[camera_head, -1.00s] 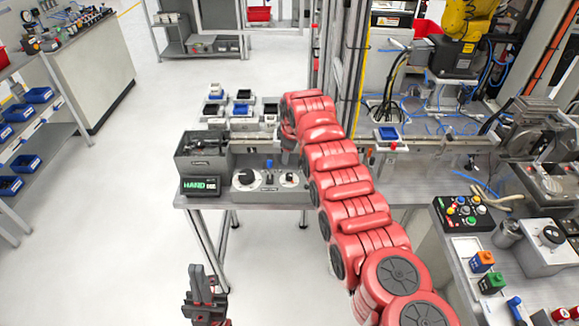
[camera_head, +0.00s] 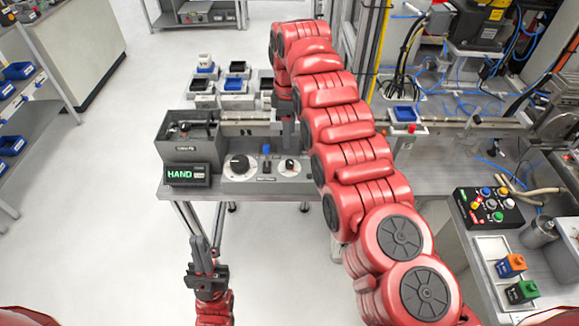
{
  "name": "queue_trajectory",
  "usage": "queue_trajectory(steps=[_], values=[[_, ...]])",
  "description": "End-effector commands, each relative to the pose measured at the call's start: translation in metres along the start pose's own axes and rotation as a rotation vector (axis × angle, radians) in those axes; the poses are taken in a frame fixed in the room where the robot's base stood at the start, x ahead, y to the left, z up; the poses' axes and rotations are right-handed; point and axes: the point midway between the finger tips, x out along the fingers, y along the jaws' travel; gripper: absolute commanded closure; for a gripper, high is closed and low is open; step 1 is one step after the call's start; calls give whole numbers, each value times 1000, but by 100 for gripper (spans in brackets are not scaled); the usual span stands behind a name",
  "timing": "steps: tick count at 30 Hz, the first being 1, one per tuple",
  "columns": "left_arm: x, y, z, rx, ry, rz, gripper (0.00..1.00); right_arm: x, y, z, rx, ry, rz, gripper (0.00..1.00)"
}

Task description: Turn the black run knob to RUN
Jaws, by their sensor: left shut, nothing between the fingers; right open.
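A grey control panel (camera_head: 258,187) sits at the table's front edge. On it are a large black knob (camera_head: 239,163) on a white dial at the left, a blue switch (camera_head: 267,150) and a smaller dark knob (camera_head: 289,164) at the right. I cannot read their labels. A display (camera_head: 187,175) beside the panel reads HAND. My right gripper (camera_head: 288,144) points down at the panel's back right, behind the smaller knob; its fingertips are hard to make out, and it appears empty. My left gripper (camera_head: 198,242) is shut and empty, pointing up in front of the table, below the display.
A grey open-topped box (camera_head: 188,153) stands behind the display. Several small trays with blue and black parts lie behind the panel. My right arm covers the table to the panel's right. A black button box (camera_head: 487,209) stands at the right. Floor at the left is clear.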

Motion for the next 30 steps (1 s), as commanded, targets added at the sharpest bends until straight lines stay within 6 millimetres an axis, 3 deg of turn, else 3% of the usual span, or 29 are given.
queue_trajectory(steps=[3,9,15,21,29,30], values=[[-7,0,1,0,2,0,100,22,-2,-2,-2,-3,2,38],[14,-1,-2,0,1,0,100,54,-1,1,0,-6,-2,38],[19,-1,-3,0,1,0,100,88,0,1,1,-4,0,38],[20,-1,-4,0,1,0,100,102,0,1,1,-2,2,38],[20,-1,-4,0,1,0,100,103,0,1,1,-1,3,38],[20,-1,-4,0,1,0,100,103,0,1,1,-1,3,45]])
